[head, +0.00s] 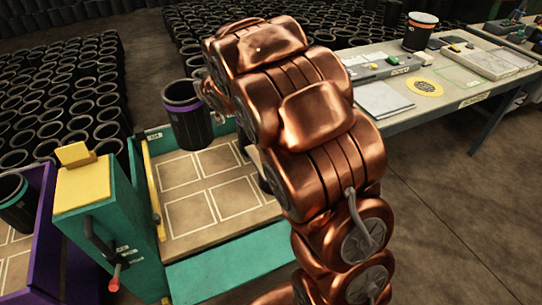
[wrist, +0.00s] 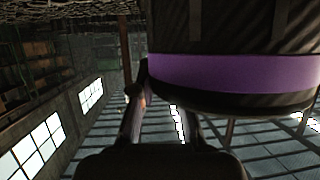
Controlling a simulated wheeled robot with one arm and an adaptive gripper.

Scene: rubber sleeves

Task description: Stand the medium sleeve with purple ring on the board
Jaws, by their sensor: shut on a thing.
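The black sleeve with the purple ring (head: 190,125) is in my gripper (head: 212,97), which is shut on its side near the top. In the head view it hangs roughly upright, open end up, over the back left part of the board. Its purple ring (wrist: 235,73) fills the upper right of the wrist view, close to the fingers (wrist: 150,105). The tan board (head: 222,176) has white outlined rectangles and lies in a teal frame. Part of the board is hidden behind the sleeve and my copper arm. No other sleeve shows on its visible part.
A purple crate (head: 48,200) with another sleeve (head: 14,205) stands at left. A teal and yellow post (head: 105,195) with a red-tipped lever borders the board. Many black sleeves fill the back. A grey table (head: 460,82) at right holds a sleeve (head: 420,35) and small items.

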